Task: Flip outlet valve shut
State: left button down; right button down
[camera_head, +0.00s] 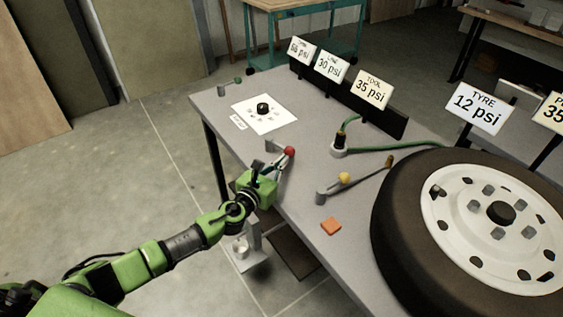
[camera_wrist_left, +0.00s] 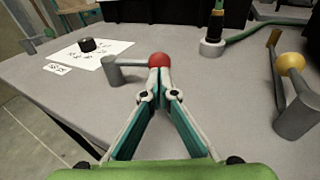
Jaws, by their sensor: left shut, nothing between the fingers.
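A lever with a red ball knob (camera_head: 289,151) stands on the grey workbench; its grey arm runs left from the knob to an upright post, and the red knob also shows in the wrist view (camera_wrist_left: 159,60). My left gripper (camera_head: 281,163) is shut and empty, its fingertips (camera_wrist_left: 158,76) right at the red knob; I cannot tell whether they touch it. A yellow-knobbed lever (camera_head: 344,178) lies to the right, also in the wrist view (camera_wrist_left: 291,64). A small green-knobbed lever (camera_head: 237,80) is at the far left corner. No readable label tells which is the outlet valve. My right gripper is not in view.
A dark round knob (camera_head: 263,108) sits on a white card. A green hose (camera_head: 390,147) runs from a fitting to a large tyre (camera_head: 400,210) at right. An orange block (camera_head: 331,226) lies near the front edge. Pressure signs (camera_head: 372,89) line the back.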

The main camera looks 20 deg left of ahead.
pick_arm(q)
jog(key=shift+d, duration=0.15)
jog(key=shift+w+d+n+y, duration=0.2)
jog(key=shift+n+y, duration=0.1)
jog(key=shift+y, duration=0.1)
